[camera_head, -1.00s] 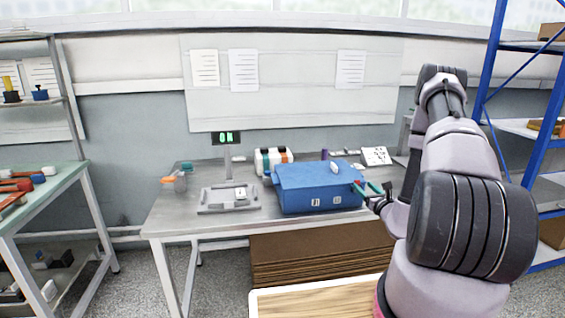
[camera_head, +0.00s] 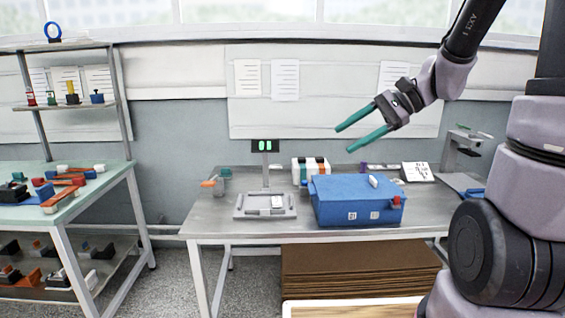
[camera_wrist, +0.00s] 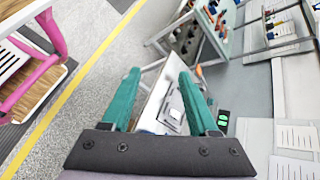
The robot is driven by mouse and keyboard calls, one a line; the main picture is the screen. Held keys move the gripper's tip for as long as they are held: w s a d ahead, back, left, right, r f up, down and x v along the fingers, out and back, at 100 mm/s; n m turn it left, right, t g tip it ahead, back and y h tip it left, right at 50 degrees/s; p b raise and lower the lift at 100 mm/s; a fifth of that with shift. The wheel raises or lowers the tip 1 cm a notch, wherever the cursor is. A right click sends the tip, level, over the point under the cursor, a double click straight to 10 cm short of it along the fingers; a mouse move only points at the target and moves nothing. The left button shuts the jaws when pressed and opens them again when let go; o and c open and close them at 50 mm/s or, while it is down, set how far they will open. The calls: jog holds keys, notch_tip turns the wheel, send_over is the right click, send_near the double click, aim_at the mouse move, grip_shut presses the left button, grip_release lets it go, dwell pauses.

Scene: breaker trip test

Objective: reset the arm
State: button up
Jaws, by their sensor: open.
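My gripper (camera_head: 361,128) is raised in the air above the right half of the metal bench (camera_head: 212,218). Its two teal fingers are apart, with nothing between them, and point left and down. The wrist view also shows the open fingers. Below it on the bench sits a blue box (camera_head: 345,205) with a small white part on its lid and a red part at its right end. The gripper is well clear of the box. A grey tester tray (camera_head: 242,213) stands left of the box, with a light piece in it and a lit green display (camera_head: 264,146) on a post behind.
A green-topped table (camera_head: 120,172) with several tools and a shelf rack stands at the left. Striped bottles (camera_head: 311,170) and a white card (camera_head: 417,172) are at the bench's back. A grey stand (camera_head: 461,150) is at the right. Air around the gripper is free.

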jog(key=s+d+r+n+t+h, duration=0.5)
jog(key=s+d+r+t+h, duration=0.1)
jog(key=s+d+r+h, duration=0.2)
jog(key=shift+s+d+n+h, duration=0.3)
jog(key=shift+s+d+h, duration=0.1)
jog(key=shift+s+h, duration=0.15)
jog(key=shift+r, duration=0.1)
